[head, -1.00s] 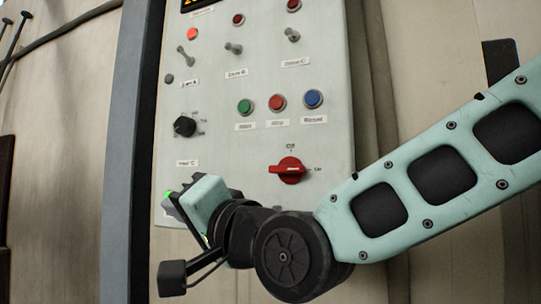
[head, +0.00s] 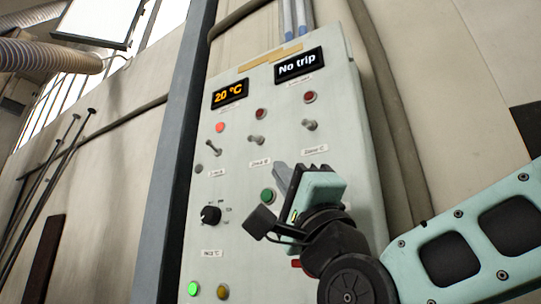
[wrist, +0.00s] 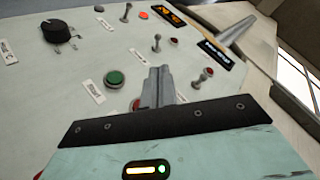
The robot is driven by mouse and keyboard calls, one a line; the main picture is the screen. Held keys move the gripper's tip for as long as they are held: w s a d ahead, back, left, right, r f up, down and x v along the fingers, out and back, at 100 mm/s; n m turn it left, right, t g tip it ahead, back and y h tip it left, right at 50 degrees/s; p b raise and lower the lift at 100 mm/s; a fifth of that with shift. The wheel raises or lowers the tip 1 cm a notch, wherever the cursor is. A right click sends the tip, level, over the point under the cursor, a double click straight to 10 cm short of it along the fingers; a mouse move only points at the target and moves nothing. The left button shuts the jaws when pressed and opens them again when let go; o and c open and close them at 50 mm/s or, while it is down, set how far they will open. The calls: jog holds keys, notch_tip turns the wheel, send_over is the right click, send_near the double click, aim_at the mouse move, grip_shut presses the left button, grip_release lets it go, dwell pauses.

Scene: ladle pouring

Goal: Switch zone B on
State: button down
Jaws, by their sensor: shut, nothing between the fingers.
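The zone B toggle switch (head: 257,140) is a small grey lever on the pale control panel (head: 345,150), below a dark red lamp (head: 260,114) that looks unlit. It also shows in the wrist view (wrist: 155,43), just beyond my fingertips. Its label reads roughly Zone B; the lever's exact setting is hard to tell. My gripper (head: 279,172) is shut and empty, its fingertips below the zone B switch in the head view and apparently apart from it. The shut fingers (wrist: 160,72) also show in the wrist view. The zone A lamp (head: 220,128) glows red.
Zone A's switch (head: 213,147) is left of B and zone C's (head: 309,124) right. A green button (head: 267,196) lies close to my fingers; a black knob (head: 211,215) is lower left. Displays read 20 °C (head: 230,93) and No trip (head: 300,64). My gripper hides other buttons.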

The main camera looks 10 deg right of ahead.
jog(key=p, duration=0.4)
send_near(255, 139)
jog(key=x, duration=0.4)
jog(key=shift+d+r, duration=0.15)
jog(key=shift+r, duration=0.2)
jog(key=shift+w+a+r+p, duration=0.2)
jog(key=shift+w+r+p, duration=0.2)
jog(key=shift+w, duration=0.15)
jog(key=shift+s+a+m+h+b, duration=0.1)
jog(key=shift+a+m+h+b, duration=0.1)
jog(key=shift+m+h+b, duration=0.25)
jog(key=shift+d+m+h, duration=0.15)
jog(key=shift+m+h, duration=0.1)
jog(key=shift+h, duration=0.3)
